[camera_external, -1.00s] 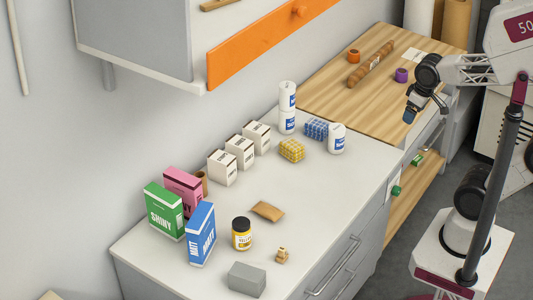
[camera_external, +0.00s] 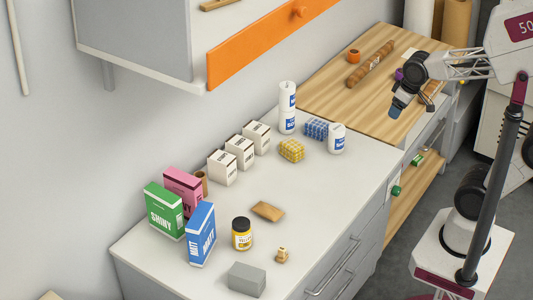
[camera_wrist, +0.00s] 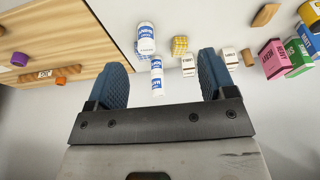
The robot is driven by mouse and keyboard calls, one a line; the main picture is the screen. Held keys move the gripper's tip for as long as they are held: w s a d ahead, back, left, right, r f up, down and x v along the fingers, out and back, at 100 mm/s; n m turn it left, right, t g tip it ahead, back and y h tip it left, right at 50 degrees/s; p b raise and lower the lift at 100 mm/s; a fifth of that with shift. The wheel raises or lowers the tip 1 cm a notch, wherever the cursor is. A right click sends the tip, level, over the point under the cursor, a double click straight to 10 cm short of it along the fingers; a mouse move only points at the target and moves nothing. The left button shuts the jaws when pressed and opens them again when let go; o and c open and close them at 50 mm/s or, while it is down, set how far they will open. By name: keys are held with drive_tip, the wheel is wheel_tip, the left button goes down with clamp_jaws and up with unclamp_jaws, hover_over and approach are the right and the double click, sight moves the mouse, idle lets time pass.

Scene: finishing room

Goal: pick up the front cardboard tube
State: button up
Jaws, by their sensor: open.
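A short brown cylinder (camera_external: 202,183), probably a cardboard tube, stands on the grey counter behind the pink box, which hides part of it. Tall brown rolls (camera_external: 457,18) stand at the top right beyond the wooden top; their lower parts are hidden. I cannot tell which of these is the front cardboard tube. My gripper (camera_external: 396,111) is above the front edge of the wooden top, far from the short cylinder. In the wrist view my gripper (camera_wrist: 161,62) is open and empty, with white bottles in the background between its blue fingers.
The counter (camera_external: 330,190) holds pink, green and blue (camera_external: 201,234) boxes, a yellow-labelled jar (camera_external: 242,233), a grey block (camera_external: 247,279), white cartons (camera_external: 239,151) and bottles (camera_external: 337,138). An orange-fronted wall cabinet (camera_external: 260,45) overhangs the back. The counter's right middle is clear.

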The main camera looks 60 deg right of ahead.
drive_tip(key=w+a+f+n+t+y, duration=0.1)
drive_tip(key=w+a+f+t, duration=0.1)
drive_tip(key=w+a, duration=0.6)
drive_tip(key=w+a+f+t+y, duration=0.1)
drive_tip(key=w+a, duration=0.2)
drive_tip(key=w, duration=0.9)
drive_tip(key=w+a+f+n+t, duration=0.1)
drive_tip(key=w+a+f+t, duration=0.1)
drive_tip(key=w+a, duration=0.55)
drive_tip(key=n+t+y, duration=0.1)
drive_tip(key=t+y, duration=0.1)
drive_tip(key=t, duration=0.3)
approach(201, 175)
drive_tip(key=x, duration=0.3)
drive_tip(key=shift+w+a+r, duration=0.1)
drive_tip(key=shift+w+r, duration=0.1)
drive_tip(key=shift+r, duration=0.05)
drive_tip(key=shift+g, duration=0.3)
drive_tip(key=shift+x, duration=1.3)
drive_tip(key=shift+x, duration=2.55)
drive_tip(key=shift+f, duration=0.1)
